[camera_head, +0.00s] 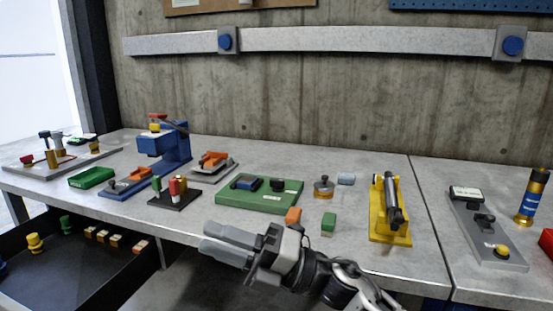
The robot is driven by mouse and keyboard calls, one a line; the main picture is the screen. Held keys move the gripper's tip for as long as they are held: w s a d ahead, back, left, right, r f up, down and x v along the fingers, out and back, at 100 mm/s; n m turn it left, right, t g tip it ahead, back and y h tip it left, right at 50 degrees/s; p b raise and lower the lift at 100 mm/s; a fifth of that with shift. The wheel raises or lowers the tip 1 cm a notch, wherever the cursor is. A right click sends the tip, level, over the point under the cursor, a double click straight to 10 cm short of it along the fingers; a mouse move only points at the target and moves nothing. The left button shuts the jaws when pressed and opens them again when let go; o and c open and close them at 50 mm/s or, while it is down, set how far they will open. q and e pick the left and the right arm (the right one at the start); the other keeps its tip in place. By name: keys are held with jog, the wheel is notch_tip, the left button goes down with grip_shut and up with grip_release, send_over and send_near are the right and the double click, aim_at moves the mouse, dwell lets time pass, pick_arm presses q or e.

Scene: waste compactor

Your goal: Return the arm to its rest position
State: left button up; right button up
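My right gripper (206,237) comes in from the lower right, in front of the bench's front edge. Its two grey fingers point left and show as separate bars with a narrow gap, and nothing shows between them. The wrist and forearm of my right arm run down to the bottom edge of the view. My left arm and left gripper are not in view.
A grey bench (350,240) runs across the view behind the gripper. Near the gripper are an orange block (293,216), a green block (328,224) and a green tray (258,198). A yellow stand (390,230) is to the right. A dark drawer (75,280) is at lower left.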

jog(key=d+f+m+t+h+p, duration=0.1)
jog(key=d+f+m+t+h, duration=0.6)
jog(key=m, duration=0.6)
jog(key=d+f+m+t+h, duration=0.5)
jog(key=m+t, duration=0.4)
jog(key=m, duration=0.4)
pick_arm(q)
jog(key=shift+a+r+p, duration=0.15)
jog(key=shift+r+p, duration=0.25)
jog(key=shift+p, duration=0.1)
pick_arm(e)
jog(key=s+d+f+m+g+h, duration=0.3)
jog(key=s+d+f+m, duration=0.2)
jog(key=s+f, duration=0.2)
jog(key=s+d+f+m+g+h, duration=0.3)
jog(key=s+d+f+m+g, duration=0.1)
jog(key=s+f, duration=0.4)
notch_tip(320, 180, down, 2)
jog(key=shift+d+m+h, duration=0.4)
jog(key=shift+d+m, duration=0.05)
jog(key=shift+m, duration=0.35)
